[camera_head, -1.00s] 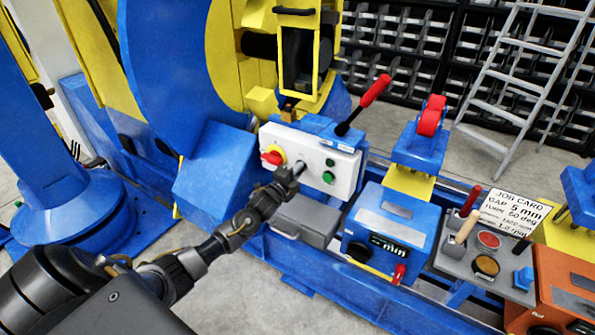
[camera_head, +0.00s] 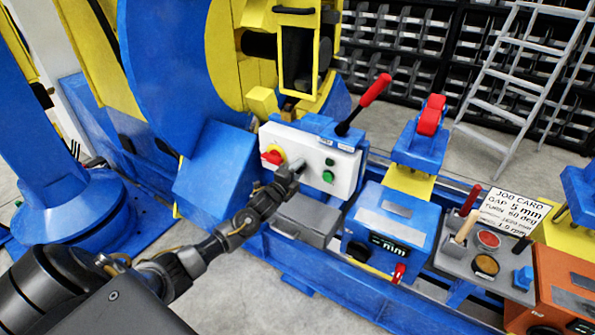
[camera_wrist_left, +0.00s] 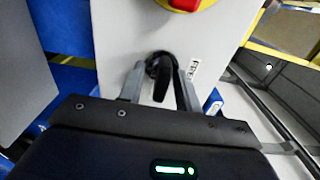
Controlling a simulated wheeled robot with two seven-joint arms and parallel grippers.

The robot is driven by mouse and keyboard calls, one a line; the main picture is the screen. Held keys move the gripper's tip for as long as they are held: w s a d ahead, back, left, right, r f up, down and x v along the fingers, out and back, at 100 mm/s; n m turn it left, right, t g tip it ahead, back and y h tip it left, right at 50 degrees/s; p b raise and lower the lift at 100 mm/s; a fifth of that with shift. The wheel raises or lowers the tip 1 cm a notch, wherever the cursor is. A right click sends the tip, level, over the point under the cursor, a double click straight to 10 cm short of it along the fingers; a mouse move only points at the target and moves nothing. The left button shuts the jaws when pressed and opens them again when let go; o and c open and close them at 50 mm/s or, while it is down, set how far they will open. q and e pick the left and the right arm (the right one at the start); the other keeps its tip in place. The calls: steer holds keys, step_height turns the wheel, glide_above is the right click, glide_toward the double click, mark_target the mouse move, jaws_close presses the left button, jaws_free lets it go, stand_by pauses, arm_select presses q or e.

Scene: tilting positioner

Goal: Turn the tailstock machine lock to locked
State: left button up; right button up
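The white control panel (camera_head: 338,185) stands on the blue machine frame. It bears a red knob on a yellow plate (camera_head: 273,156) and a green button (camera_head: 329,177). In the left wrist view, a black rotary knob (camera_wrist_left: 161,76), seemingly the lock, sits on the panel (camera_wrist_left: 115,30) below the red knob (camera_wrist_left: 184,4). Its handle points toward the bottom of that view. My left gripper (camera_head: 294,169) is at the panel face. In the wrist view its fingers (camera_wrist_left: 160,84) stand on either side of the black knob, with gaps visible. The gripper hides the knob in the head view.
A black lever with a red grip (camera_head: 374,91) rises beside the panel. A grey box (camera_head: 308,218) lies below the gripper, and a blue display box (camera_head: 390,228) stands to its right.

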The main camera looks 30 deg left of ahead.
arm_select(q)
steer(key=s, duration=1)
steer(key=shift+s, duration=0.4)
steer(key=shift+d, duration=0.1)
